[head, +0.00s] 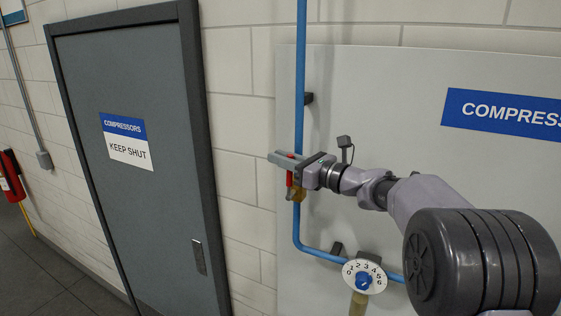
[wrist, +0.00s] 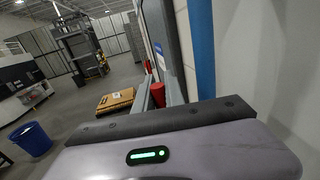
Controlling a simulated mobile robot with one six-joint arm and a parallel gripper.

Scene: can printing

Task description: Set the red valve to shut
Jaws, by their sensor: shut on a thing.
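The red valve handle (head: 290,179) sits at a brass valve body (head: 298,194) on the vertical blue pipe (head: 300,90), on the grey wall panel. My gripper (head: 282,157) reaches in from the right at the handle, with its fingers pointing left. It is shut on the red handle, and a bit of red shows between the fingers. In the wrist view the red handle (wrist: 158,94) shows as a red cylinder between the grey fingers. My gripper hides part of the valve, so I cannot tell the handle's exact angle.
A white numbered dial with a blue knob (head: 363,281) sits below on the pipe run. A grey door (head: 135,150) is shut at the left, and a red extinguisher (head: 11,175) hangs beyond it. The wrist view shows a pallet (wrist: 116,101) and a blue bin (wrist: 32,139).

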